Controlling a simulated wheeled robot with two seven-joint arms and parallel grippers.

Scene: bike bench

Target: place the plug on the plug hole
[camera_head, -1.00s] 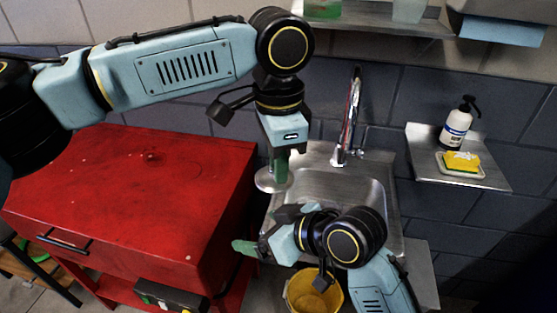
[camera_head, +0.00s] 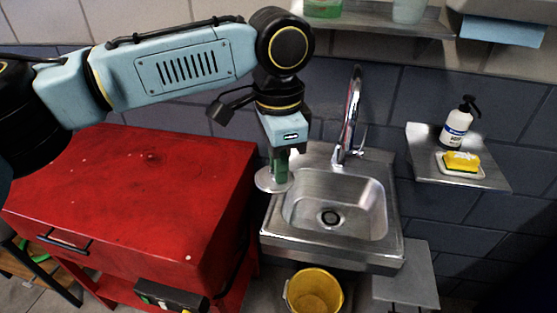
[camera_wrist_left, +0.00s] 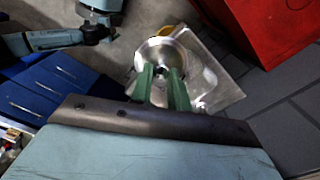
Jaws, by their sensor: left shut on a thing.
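My left gripper (camera_head: 279,172) is shut on the plug (camera_head: 268,183), a round silver disc held level below the green fingers. It is above the left rim of the steel sink (camera_head: 378,240). The plug hole (camera_head: 330,217) is a dark ringed drain in the basin floor, to the right of the plug and lower. It is uncovered. In the left wrist view, the plug (camera_wrist_left: 150,50) shows between and beyond the green fingers (camera_wrist_left: 160,85), over part of the sink (camera_wrist_left: 225,90). The plug hole cannot be made out there.
A tap (camera_head: 350,120) rises behind the basin. A red cabinet (camera_head: 120,190) stands close on the left. A yellow bucket (camera_head: 315,290) is below the sink. A shelf at right holds a soap bottle (camera_head: 456,125) and a sponge (camera_head: 461,160). The basin is empty.

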